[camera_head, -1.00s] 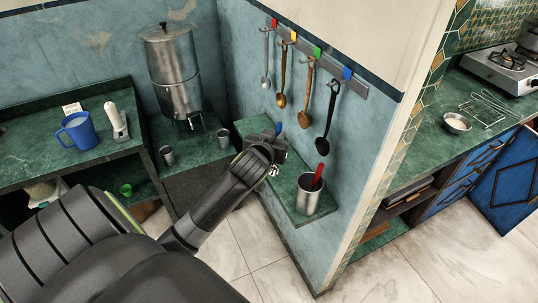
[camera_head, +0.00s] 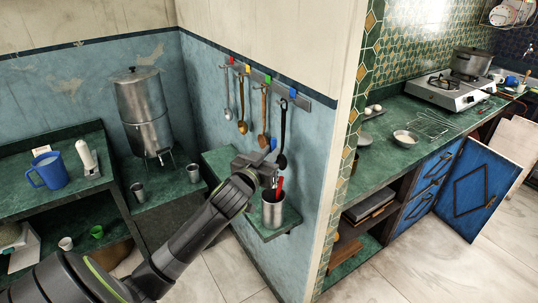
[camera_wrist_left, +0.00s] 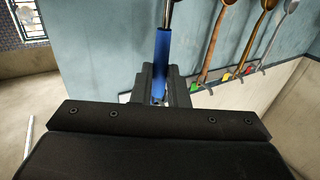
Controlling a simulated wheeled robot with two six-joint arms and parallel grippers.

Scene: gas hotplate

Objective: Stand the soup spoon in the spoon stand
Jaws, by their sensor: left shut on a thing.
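The spoon stand (camera_head: 273,214) is a steel cup on the green wall ledge, with a red-handled utensil (camera_head: 279,187) leaning in it. The spoon's bowl is hidden. Whether its lower end is inside the cup I cannot tell. My right gripper is out of view.
The green ledge (camera_head: 222,165) is narrow. A wall corner stands to the right. A steel urn (camera_head: 147,120) and blue mug (camera_head: 48,171) are left.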

